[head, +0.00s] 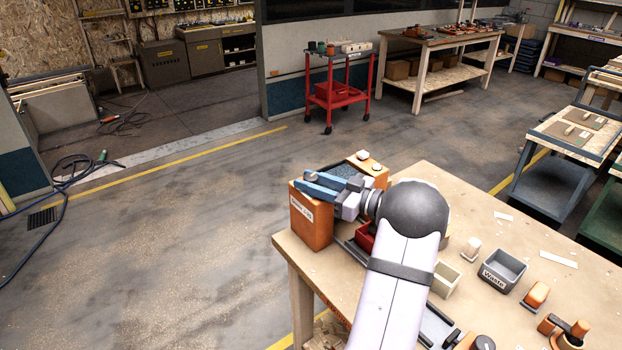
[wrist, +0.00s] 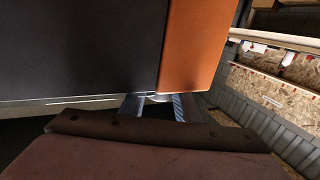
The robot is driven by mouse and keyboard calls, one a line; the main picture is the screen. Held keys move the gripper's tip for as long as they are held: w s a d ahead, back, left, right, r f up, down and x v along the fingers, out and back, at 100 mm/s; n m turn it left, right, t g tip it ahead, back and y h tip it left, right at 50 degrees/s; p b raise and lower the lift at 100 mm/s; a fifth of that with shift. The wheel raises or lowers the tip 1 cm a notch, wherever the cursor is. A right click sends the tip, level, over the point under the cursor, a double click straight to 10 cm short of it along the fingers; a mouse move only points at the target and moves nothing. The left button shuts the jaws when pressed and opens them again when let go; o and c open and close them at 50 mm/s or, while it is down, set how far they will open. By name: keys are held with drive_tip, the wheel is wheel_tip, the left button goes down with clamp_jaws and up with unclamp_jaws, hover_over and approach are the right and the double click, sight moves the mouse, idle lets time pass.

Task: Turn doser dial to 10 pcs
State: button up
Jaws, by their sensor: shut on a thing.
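The orange doser box (head: 311,228) stands at the left corner of the wooden table, with a white label on its side. My gripper (head: 309,182) reaches over its top from the right. Its two blue fingers are shut on a small grey dial (head: 312,176) there. In the wrist view, the fingers (wrist: 157,106) show below a dark panel (wrist: 80,50) and an orange face (wrist: 192,45). A small pale part lies between them. The dial's marks and setting cannot be read, and my gripper hides part of the box top.
Right of my arm on the table (head: 440,185) are a grey labelled bin (head: 502,271), an open beige box (head: 445,281) and small orange parts (head: 536,295). An orange block with white knobs (head: 372,170) stands behind my gripper. A red cart (head: 340,97) stands farther back.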

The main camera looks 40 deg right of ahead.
sight(317, 183)
drive_tip(key=shift+r, duration=0.15)
drive_tip(key=o, duration=1)
drive_tip(key=shift+o, duration=0.2)
drive_tip(key=shift+s, duration=0.1)
drive_tip(key=shift+b+v, duration=0.65)
drive_tip(key=shift+v, duration=2.9)
